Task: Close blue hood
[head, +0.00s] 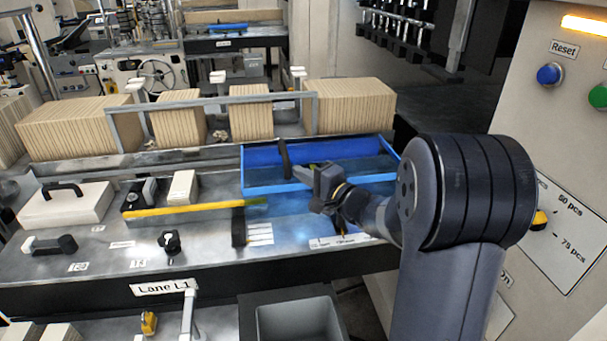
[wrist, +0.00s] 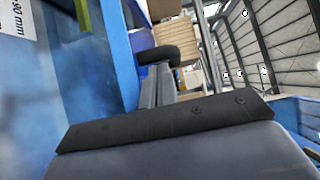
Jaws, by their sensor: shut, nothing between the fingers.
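The blue hood (head: 262,189) is a blue frame with a see-through blue panel, at the right part of the lane bench. How far it is tilted is hard to tell. A dark upright handle (head: 284,155) shows by its frame. My gripper (head: 297,172) reaches from the right across the hood, fingers shut and empty, pointing at the handle. In the wrist view my gripper (wrist: 160,82) points up toward a dark rounded piece (wrist: 167,54), seemingly that handle. Contact cannot be told. The blue frame (wrist: 120,60) fills the left there. My arm hides part of the hood.
Stacks of brown board (head: 350,105) stand behind a grey rail. A white box with a black handle (head: 66,205), a yellow-edged bar (head: 185,209) and small clamps lie left. A control panel (head: 560,150) rises at the right. A grey bin (head: 300,320) sits below the bench.

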